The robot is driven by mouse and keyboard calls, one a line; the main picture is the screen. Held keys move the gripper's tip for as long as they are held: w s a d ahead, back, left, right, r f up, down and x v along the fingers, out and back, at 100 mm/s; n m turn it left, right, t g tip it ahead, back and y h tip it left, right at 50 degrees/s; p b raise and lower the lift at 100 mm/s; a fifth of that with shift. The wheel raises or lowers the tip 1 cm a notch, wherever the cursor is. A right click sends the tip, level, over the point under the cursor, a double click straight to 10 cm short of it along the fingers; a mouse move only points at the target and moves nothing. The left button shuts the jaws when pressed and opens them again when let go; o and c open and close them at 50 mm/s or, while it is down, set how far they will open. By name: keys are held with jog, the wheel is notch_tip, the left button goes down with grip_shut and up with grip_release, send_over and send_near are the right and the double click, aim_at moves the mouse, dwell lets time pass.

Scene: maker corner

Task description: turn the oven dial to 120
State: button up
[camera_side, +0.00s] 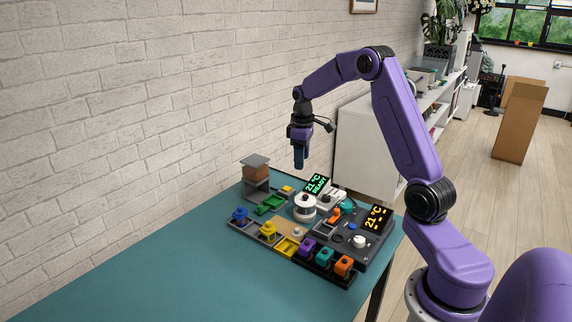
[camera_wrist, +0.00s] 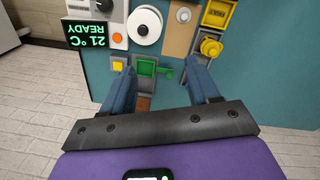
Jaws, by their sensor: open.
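A dark unit (camera_side: 340,247) at the right end of the bench carries an amber display (camera_side: 375,218) reading 21 °C and a round white knob (camera_side: 359,241). A second display, green (camera_side: 316,185), reads 21 °C READY; it also shows upside down in the wrist view (camera_wrist: 86,34). No label tells which unit is the oven, and dial marks are too small to read. My gripper (camera_side: 299,166) hangs pointing down above the back of the bench, apart from everything. In the wrist view my gripper (camera_wrist: 161,76) has its blue fingers spread, with nothing held.
A white round spool-like part (camera_side: 305,207), a green tray (camera_side: 270,203), a grey stand with a brown block (camera_side: 256,172), and several coloured blocks crowd the teal table (camera_side: 190,270). The table's left and front are clear. A brick wall (camera_side: 130,110) runs behind.

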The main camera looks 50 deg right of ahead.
jog(key=s+a+r+n, duration=0.1)
jog(key=a+r, duration=0.1)
jog(key=a, duration=0.8)
jog(key=shift+s+a, duration=0.25)
jog(key=shift+s, duration=0.1)
jog(key=shift+r, duration=0.1)
jog(key=s+a+r+n, duration=0.3)
jog(key=s+a+n, duration=0.1)
jog(key=s+a, duration=1.05)
jog(key=s+a+n, duration=0.1)
jog(key=s+a, duration=0.1)
jog(key=s, duration=0.6)
jog(key=s+a+f+n+y, duration=0.1)
jog(key=s+a+n, duration=0.1)
jog(key=s, duration=0.7)
jog(key=shift+s+f+n, duration=0.15)
jog(key=shift+s+n, duration=0.15)
